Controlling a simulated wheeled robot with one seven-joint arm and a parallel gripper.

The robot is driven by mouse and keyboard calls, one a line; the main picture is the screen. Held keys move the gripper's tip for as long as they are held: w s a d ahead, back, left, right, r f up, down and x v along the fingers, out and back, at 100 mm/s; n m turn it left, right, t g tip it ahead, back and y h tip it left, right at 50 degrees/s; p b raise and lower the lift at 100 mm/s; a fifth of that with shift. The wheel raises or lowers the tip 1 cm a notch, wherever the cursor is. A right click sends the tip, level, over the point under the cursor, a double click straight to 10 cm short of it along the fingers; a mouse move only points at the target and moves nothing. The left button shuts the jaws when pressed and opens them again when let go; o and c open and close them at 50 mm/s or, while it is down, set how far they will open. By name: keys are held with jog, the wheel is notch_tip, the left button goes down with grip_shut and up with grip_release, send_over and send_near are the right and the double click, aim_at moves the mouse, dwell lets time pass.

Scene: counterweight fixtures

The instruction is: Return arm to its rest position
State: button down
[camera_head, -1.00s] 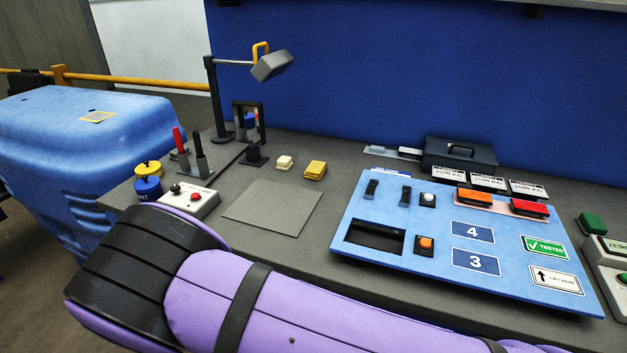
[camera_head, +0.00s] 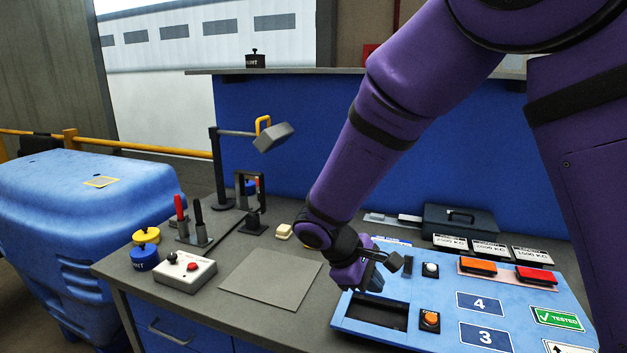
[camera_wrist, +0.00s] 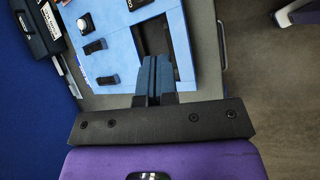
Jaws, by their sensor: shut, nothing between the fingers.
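My purple arm comes down from the upper right in the head view. My gripper (camera_head: 376,281) hangs over the left part of the blue panel (camera_head: 450,345), by the dark recess (camera_head: 383,311). In the wrist view my gripper's fingers (camera_wrist: 152,64) are together with nothing between them. I cannot tell whether the fingers touch the panel. My arm hides part of the blue back wall and some of the bench.
A grey plate (camera_head: 270,279) and a control box (camera_head: 184,272) are on the bench to the left. A lamp-like stand (camera_head: 218,170) rises behind them. A dark case (camera_head: 458,221) and red and orange buttons (camera_head: 536,279) are to the right. A blue machine cover (camera_head: 80,200) stands far left.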

jog(key=s+d+r+m+y, duration=0.3)
jog(key=s+d+r, duration=0.1)
jog(key=d+r, duration=0.25)
jog(key=s+d+r+m+y, duration=0.2)
jog(key=s+d+r+m, duration=0.15)
jog(key=d+r, duration=0.35)
jog(key=s+d+r+m+t+y, duration=0.1)
jog(key=s+d+r+m+t, duration=0.1)
jog(key=s, duration=0.4)
jog(key=s+d+r+m+t+y, duration=0.1)
jog(key=s+d+r+m+t, duration=0.1)
jog(key=s+r, duration=0.3)
jog(key=shift+s+d+r+m, duration=0.3)
jog(key=shift+s+d+m, duration=0.3)
jog(key=shift+s, duration=0.55)
